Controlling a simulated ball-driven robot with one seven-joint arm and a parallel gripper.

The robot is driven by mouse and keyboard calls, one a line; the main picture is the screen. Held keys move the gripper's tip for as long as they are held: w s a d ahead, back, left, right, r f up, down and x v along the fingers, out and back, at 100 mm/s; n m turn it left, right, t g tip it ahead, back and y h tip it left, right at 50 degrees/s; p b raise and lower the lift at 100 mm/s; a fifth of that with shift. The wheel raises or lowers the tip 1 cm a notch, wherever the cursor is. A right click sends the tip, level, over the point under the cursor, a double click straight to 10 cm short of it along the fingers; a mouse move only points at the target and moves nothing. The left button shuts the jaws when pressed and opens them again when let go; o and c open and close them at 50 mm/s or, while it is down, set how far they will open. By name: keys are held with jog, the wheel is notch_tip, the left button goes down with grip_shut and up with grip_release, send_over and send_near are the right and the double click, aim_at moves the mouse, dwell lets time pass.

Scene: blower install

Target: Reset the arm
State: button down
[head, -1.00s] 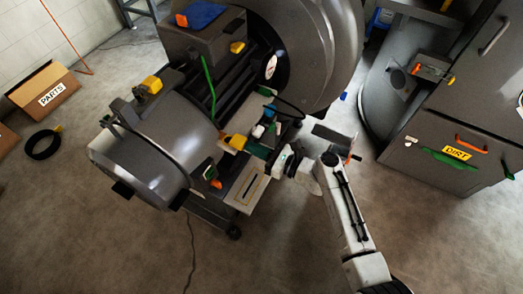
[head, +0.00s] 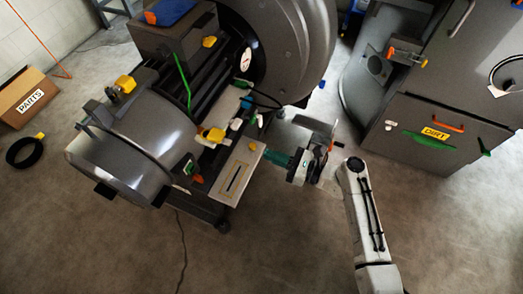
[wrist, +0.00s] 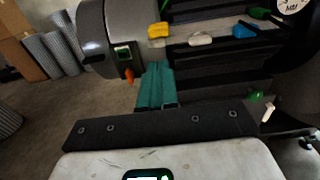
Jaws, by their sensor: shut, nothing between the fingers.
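My arm (head: 362,210) reaches up from the lower right in the head view. My gripper (head: 276,157), with teal fingers, is beside the right side of the grey blower machine (head: 128,140), near its pale slotted panel (head: 236,176). In the wrist view the teal fingers (wrist: 157,86) are together with nothing between them. They point toward the blower's dark rails (wrist: 215,70), which carry a yellow part (wrist: 159,31), a white part (wrist: 201,39) and a blue part (wrist: 244,31). From these views I cannot tell the exact gap to the machine.
A grey cabinet (head: 415,150) labelled DIRT, with orange and green handles, stands at the right. A PARTS box (head: 24,98) and a black ring (head: 25,152) lie at the far left. A cable (head: 182,250) runs along the floor. The floor in front (head: 270,250) is clear.

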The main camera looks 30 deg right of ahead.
jog(key=shift+s+d, duration=0.2)
jog(key=shift+s, duration=0.05)
dwell(0.4)
jog(key=s+a+f+n+g+h, duration=0.1)
jog(key=s+a+f+n+g, duration=0.15)
jog(key=s+n+g, duration=0.4)
jog(key=s+a+f+n+g, duration=0.2)
jog(key=s+a+n, duration=0.15)
jog(key=n, duration=0.55)
jog(key=s+d+r+n+g+h, duration=0.5)
jog(key=s+d+n+h, duration=0.4)
jog(key=s+n, duration=0.4)
jog(key=shift+s+d+r+h+p, duration=0.25)
jog(key=shift+d+r+h+p, duration=0.15)
jog(key=shift+r, duration=0.2)
